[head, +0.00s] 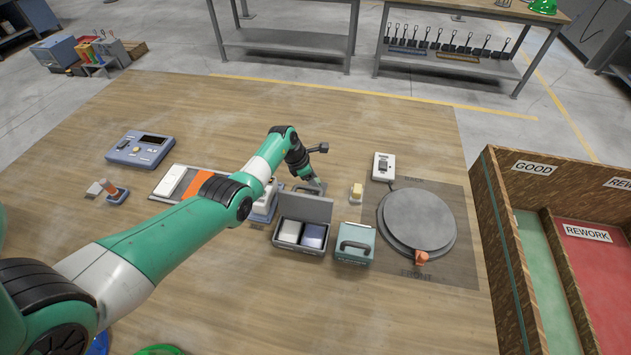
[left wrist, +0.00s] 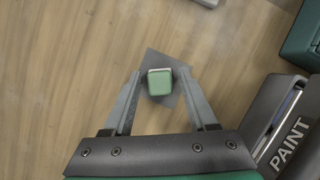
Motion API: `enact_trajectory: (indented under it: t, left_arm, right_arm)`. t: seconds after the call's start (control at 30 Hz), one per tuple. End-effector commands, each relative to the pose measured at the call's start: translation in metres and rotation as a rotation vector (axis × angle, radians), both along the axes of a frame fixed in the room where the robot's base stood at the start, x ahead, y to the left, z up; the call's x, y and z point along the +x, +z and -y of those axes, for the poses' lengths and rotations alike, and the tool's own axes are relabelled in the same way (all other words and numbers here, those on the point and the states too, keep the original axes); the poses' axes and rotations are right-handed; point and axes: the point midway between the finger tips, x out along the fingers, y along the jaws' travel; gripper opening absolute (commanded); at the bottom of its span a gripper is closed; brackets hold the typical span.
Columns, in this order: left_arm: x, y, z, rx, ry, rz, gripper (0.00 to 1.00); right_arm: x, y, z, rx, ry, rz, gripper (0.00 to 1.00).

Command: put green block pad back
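The green block pad (left wrist: 160,83) is a small rounded green block with a pale edge, seen in the left wrist view. It is over a grey square (left wrist: 152,61) on the wooden table. My left gripper (left wrist: 160,76) is open, with one finger on each side of the block and a gap on both sides. In the head view my left gripper (head: 317,186) is low, just behind the open case, and the green block cannot be made out there. The open case (head: 301,246) holds a white and a bluish pad; its side shows PAINT in the wrist view (left wrist: 291,142). My right gripper is not in view.
A yellow block (head: 356,190) stands right of my left gripper. A closed teal case (head: 355,253) sits beside the open one. A round grey turntable (head: 417,218) is further right, before the sorting bins (head: 532,169). The front of the table is mostly clear.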

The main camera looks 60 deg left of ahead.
Motion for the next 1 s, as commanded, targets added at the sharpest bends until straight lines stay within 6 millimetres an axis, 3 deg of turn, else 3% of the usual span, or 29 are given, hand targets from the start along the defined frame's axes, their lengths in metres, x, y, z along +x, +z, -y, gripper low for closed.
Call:
enact_trajectory:
  t: [0.37, 0.47, 0.7, 0.83, 1.0]
  left_arm:
    - [-0.001, 0.004, 0.0, 0.0, 0.0, 0.0, 0.68]
    - [-0.005, 0.016, -0.001, 0.0, 0.001, 0.0, 0.68]
    - [-0.025, 0.07, -0.005, 0.002, 0.002, 0.001, 0.68]
    - [-0.035, 0.093, -0.007, 0.001, 0.002, 0.001, 0.68]
    - [-0.043, 0.107, -0.008, 0.0, 0.0, 0.0, 0.68]
  right_arm:
    - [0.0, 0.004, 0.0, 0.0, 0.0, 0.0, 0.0]
    - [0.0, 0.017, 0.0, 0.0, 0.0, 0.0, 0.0]
    - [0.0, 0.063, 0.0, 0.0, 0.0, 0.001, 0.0]
    - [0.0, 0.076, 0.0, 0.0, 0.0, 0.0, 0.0]
    - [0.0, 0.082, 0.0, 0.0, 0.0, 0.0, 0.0]
